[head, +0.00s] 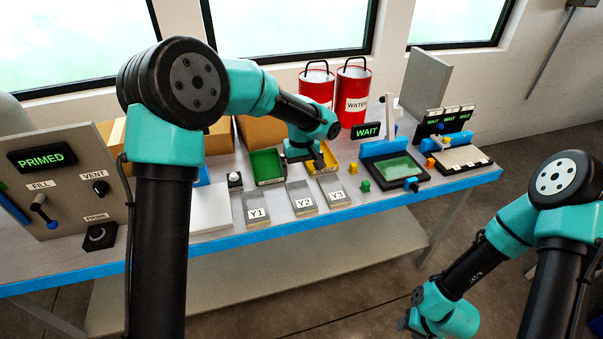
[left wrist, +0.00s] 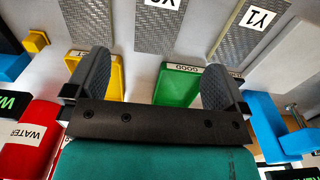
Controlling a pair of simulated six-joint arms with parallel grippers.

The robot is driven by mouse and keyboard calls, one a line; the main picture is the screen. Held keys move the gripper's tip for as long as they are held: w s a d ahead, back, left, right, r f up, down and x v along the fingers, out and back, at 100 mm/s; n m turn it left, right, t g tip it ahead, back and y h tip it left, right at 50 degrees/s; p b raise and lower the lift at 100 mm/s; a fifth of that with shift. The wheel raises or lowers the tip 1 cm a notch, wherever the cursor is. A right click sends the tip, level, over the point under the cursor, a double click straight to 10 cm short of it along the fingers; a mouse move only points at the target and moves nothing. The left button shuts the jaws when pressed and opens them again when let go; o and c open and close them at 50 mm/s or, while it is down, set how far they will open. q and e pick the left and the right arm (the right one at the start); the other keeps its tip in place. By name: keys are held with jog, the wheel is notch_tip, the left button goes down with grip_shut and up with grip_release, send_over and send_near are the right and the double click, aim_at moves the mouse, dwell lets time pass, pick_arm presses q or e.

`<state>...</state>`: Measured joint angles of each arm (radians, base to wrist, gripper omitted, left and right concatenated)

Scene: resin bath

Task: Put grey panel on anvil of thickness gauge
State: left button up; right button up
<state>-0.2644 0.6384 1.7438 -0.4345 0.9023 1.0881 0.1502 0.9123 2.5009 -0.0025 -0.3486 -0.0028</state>
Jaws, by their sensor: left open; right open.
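Several grey textured panels lie in a row on the bench, labelled Y1 (head: 256,203), Y2 (head: 301,193) and Y3 (head: 332,185). I cannot tell which is the task's grey panel. In the left wrist view, panels Y1 (left wrist: 246,30) and Y2 (left wrist: 170,30) lie at the top. My left gripper (head: 317,162) is open and empty above the trays behind the panels; its fingers (left wrist: 155,88) show apart. A blue device (left wrist: 268,125) at the right of the wrist view may be the thickness gauge; its anvil cannot be made out. My right gripper (head: 408,318) hangs low, in front of the bench.
A green tray (head: 257,181) and a yellow tray (head: 314,172) stand behind the panels. Red buckets, one labelled WATER (head: 355,88), stand at the back. A blue-framed station (head: 380,148) is to the right. A PRIMED control panel (head: 60,185) is at far left.

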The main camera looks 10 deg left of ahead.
pick_arm(q)
notch_tip(320, 180, up, 5)
send_over(305, 204)
jog(key=shift+a, duration=0.4)
notch_tip(305, 204, down, 12)
jog(key=shift+f, duration=0.1)
dwell(0.5)
jog(key=shift+d+f, duration=0.2)
jog(key=shift+f, duration=1.1)
jog(key=shift+d+f, duration=0.15)
jog(key=shift+f, duration=1.1)
